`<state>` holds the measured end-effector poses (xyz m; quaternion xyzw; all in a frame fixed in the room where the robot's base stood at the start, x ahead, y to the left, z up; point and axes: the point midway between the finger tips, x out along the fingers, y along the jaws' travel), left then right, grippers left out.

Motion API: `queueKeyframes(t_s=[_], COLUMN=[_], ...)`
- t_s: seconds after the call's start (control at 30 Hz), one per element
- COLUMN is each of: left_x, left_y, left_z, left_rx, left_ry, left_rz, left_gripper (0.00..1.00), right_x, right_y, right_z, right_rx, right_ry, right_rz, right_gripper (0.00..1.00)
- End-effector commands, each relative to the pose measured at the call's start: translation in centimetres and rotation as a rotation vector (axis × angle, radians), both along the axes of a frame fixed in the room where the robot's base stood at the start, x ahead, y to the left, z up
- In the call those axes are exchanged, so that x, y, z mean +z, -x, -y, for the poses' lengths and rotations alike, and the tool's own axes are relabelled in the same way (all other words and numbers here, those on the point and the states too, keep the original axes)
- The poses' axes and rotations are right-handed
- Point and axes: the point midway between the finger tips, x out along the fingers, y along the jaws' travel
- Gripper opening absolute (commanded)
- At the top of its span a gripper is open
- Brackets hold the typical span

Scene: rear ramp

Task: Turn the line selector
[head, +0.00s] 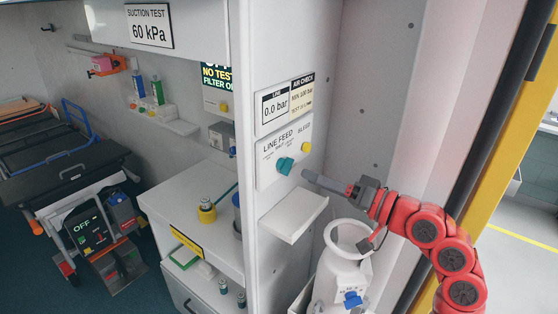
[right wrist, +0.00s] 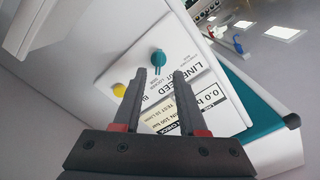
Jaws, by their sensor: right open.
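The line selector is a teal knob (head: 285,165) on the white LINE FEED panel (head: 265,178), on the face of the cabinet's end wall. It also shows in the right wrist view (right wrist: 158,60), just beyond and between my fingertips. My right gripper (head: 306,175) is at the right of the knob, its grey fingers pointing left toward it. In the right wrist view the two fingers (right wrist: 160,72) stand apart with nothing between them. I cannot tell whether they touch the knob; a small gap shows in the head view. My left gripper is not in view.
A yellow BLEED knob (head: 306,147) sits up and right of the selector. A sign (head: 275,106) above reads LINE 0.0 bar. A small white shelf (head: 293,215) juts out below the panel. A white container with a ring-shaped top (head: 340,275) stands below my right arm.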

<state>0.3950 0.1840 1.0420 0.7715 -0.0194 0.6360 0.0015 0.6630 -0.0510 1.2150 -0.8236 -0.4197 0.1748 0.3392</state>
Motion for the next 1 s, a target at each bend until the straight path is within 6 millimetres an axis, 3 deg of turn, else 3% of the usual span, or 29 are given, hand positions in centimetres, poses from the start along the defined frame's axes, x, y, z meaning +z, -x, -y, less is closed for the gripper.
queueKeyframes(t_s=[0.1,0.3,0.7,0.73,0.93,1.0], left_x=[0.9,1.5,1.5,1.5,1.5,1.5], left_y=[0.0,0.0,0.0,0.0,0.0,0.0], left_z=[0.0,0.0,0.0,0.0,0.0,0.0], left_rx=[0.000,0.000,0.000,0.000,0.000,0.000], left_ry=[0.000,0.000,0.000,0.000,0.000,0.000], left_rz=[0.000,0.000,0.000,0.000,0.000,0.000], left_gripper=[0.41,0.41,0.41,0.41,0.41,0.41], right_x=[0.3,0.0,-0.2,-0.2,-0.1,-0.1], right_y=[-1.4,-3.2,-3.7,-3.8,-3.7,-3.7], right_z=[-2.4,-4.6,-5.3,-5.3,-5.3,-5.3], right_rx=[0.006,0.004,0.001,0.001,0.002,0.002], right_ry=[-0.001,0.001,0.002,0.002,0.001,0.001], right_rz=[-0.001,-0.005,-0.002,-0.002,-0.002,-0.002], right_gripper=[0.41,0.41,0.41,0.39,0.03,0.00])
